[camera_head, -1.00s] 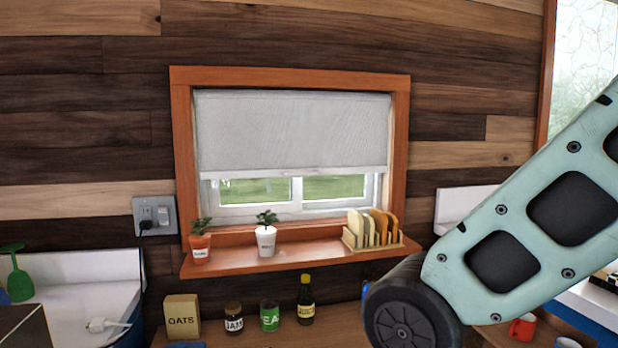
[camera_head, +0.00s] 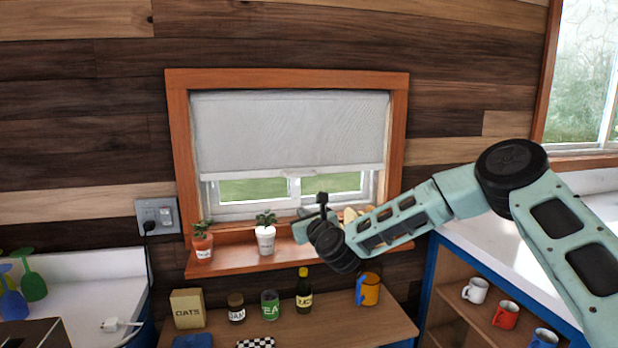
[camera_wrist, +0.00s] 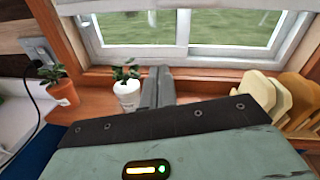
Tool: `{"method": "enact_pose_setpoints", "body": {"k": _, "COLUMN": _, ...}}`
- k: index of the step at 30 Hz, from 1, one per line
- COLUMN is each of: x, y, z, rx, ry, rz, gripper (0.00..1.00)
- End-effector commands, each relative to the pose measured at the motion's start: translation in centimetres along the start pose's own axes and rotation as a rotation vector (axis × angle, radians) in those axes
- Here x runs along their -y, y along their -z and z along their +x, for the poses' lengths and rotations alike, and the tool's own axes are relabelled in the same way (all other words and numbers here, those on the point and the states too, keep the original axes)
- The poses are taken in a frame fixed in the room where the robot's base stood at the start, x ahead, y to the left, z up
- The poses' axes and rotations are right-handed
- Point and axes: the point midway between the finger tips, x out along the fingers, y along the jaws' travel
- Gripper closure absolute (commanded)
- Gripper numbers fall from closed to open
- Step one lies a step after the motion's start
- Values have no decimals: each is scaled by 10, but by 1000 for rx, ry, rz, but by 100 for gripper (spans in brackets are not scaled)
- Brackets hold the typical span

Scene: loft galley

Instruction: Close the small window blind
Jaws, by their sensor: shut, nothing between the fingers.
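The small window blind (camera_head: 290,130) is a white roller shade in an orange-brown wooden frame. It covers roughly the upper two thirds of the window; glass and green outdoors show below its bottom bar (camera_head: 290,175). My gripper (camera_head: 321,199) is in front of the window's lower part, below the blind's bottom bar. In the wrist view its fingers (camera_wrist: 158,76) are together and empty, pointing toward the window.
The sill shelf (camera_head: 228,262) holds a terracotta potted plant (camera_head: 202,243), a white potted plant (camera_head: 265,238) and a toast rack (camera_wrist: 262,95) with bread slices. Jars, a bottle (camera_head: 304,290) and an oats box (camera_head: 187,308) stand on the counter below. A socket (camera_head: 157,215) is left.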

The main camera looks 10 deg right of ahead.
Motion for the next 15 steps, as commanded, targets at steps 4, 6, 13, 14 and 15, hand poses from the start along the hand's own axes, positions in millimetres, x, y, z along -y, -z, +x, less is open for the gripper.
{"method": "enact_pose_setpoints", "body": {"k": 4, "x": 42, "y": 5, "z": 9, "rx": 29, "ry": 124, "rz": 160, "gripper": 100}}
{"method": "enact_pose_setpoints", "body": {"k": 6, "x": 48, "y": 5, "z": 12, "rx": 36, "ry": 144, "rz": 184, "gripper": 100}}
{"method": "enact_pose_setpoints", "body": {"k": 13, "x": 52, "y": 3, "z": 37, "rx": 37, "ry": 146, "rz": 186, "gripper": 100}}
{"method": "enact_pose_setpoints", "body": {"k": 14, "x": 53, "y": 2, "z": 42, "rx": 36, "ry": 146, "rz": 186, "gripper": 100}}
{"method": "enact_pose_setpoints", "body": {"k": 15, "x": 54, "y": 2, "z": 49, "rx": 37, "ry": 145, "rz": 186, "gripper": 100}}
